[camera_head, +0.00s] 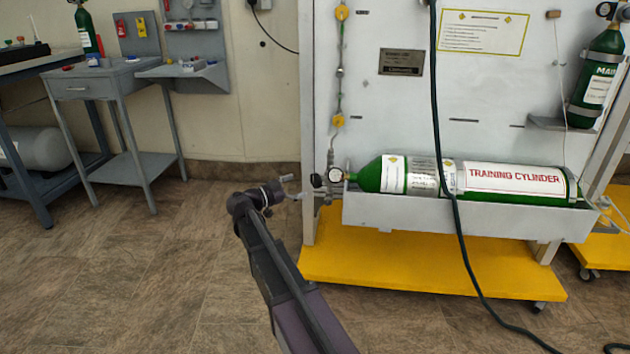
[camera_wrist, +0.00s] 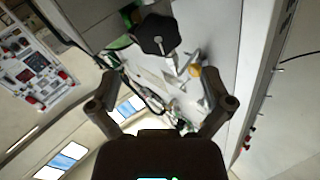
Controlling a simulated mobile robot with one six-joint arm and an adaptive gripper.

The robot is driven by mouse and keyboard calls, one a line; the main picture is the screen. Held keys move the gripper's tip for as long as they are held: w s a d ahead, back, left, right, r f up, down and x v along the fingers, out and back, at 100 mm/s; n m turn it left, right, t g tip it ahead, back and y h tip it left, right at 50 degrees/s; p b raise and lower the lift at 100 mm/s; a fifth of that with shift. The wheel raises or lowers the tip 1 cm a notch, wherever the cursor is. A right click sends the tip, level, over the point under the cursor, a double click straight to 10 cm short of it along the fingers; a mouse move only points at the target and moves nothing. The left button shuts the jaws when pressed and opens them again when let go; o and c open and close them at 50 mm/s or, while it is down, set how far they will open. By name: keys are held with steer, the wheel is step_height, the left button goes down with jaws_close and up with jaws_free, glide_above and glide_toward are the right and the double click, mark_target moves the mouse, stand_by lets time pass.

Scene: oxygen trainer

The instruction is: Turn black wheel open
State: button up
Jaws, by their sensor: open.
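The black wheel (camera_wrist: 157,35) is a dark, many-sided knob near the top of the wrist view, with a pale stem across its face. In the head view, a small black knob (camera_head: 316,181) that looks like this wheel sits left of the gauge, at the valve end of the green training cylinder (camera_head: 394,174). My gripper (camera_head: 290,187) is just left of it, pointing right. In the wrist view my gripper (camera_wrist: 166,92) has its fingers spread wide and nothing between them. The wheel appears beyond the fingertips, apart from them. The exact gap cannot be told.
A round gauge (camera_head: 335,174) sits close beside the knob. The white panel (camera_head: 400,100) stands over a yellow base (camera_head: 420,275). A dark hose (camera_head: 447,180) hangs in front of the cylinder. A grey side table (camera_head: 110,84) stands at the left; floor between is clear.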

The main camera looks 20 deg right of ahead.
mark_target(313, 180)
steer(key=shift+w+d, duration=0.25)
steer(key=shift+d, duration=1.5)
steer(key=shift+w+d, duration=0.2)
steer(key=shift+d, duration=1.5)
steer(key=c, duration=1.1)
steer(key=shift+o, duration=0.2)
steer(key=shift+a, duration=0.15)
steer(key=shift+w, duration=0.1)
